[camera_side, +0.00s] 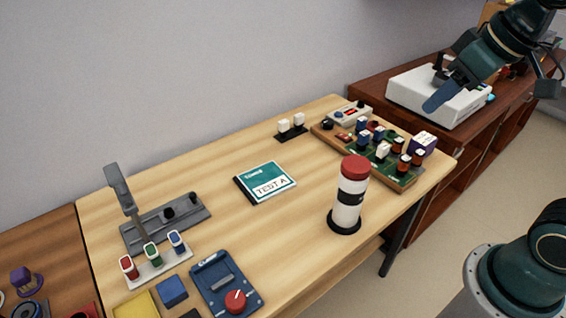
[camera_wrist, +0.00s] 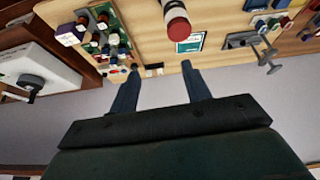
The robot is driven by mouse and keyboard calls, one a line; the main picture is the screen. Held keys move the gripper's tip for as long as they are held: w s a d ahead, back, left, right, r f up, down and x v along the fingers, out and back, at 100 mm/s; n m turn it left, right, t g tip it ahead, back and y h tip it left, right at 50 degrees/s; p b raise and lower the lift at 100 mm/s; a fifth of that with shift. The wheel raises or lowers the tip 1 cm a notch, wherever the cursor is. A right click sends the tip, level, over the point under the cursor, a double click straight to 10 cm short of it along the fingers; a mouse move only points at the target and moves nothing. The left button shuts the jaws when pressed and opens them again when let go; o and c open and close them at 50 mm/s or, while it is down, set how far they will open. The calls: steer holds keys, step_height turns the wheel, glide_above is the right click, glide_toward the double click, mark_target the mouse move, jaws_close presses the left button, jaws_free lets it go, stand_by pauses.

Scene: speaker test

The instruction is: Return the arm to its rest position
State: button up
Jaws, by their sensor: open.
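My gripper (camera_side: 437,88) is raised at the upper right of the side view, above the far end of the table and in front of a white box. In the wrist view my gripper (camera_wrist: 160,90) shows two blue fingers spread apart with nothing between them. The fingers are open and empty, clear of the tabletop. The wooden table (camera_side: 215,165) lies below and to the left of it in the side view.
A red-topped white and black cylinder (camera_side: 349,195) stands upright near the table's right edge. A white device (camera_side: 440,98) sits behind.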

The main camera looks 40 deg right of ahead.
steer(key=s+f, duration=0.2)
steer(key=s, duration=0.5)
steer(key=shift+a+f+m, duration=0.3)
steer(key=shift+a+f, duration=0.05)
steer(key=shift+f, duration=0.05)
steer(key=shift+w, duration=0.1)
stand_by(0.9)
